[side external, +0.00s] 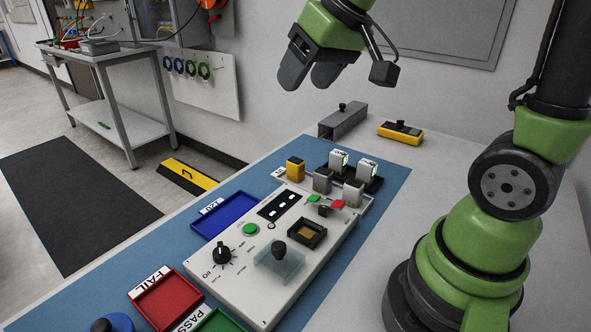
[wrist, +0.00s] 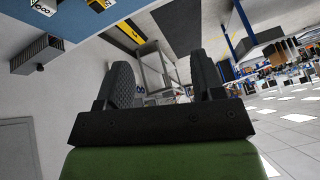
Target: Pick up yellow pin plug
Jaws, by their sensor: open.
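My gripper (side external: 309,76) is high above the table, well above and apart from the plug. It is open and empty. In the wrist view, the two dark fingers of my gripper (wrist: 164,88) stand apart with nothing between them, and that camera faces out across the room. The plug cannot be made out in the wrist view.
Grey plugs (side external: 322,180) and lit modules (side external: 338,160) stand close to the right of the yellow plug. The white panel (side external: 220,280) carries knobs and a clear cover. Blue (side external: 224,215) and red (side external: 166,299) trays lie left. A grey channel block (side external: 343,120) stands behind.

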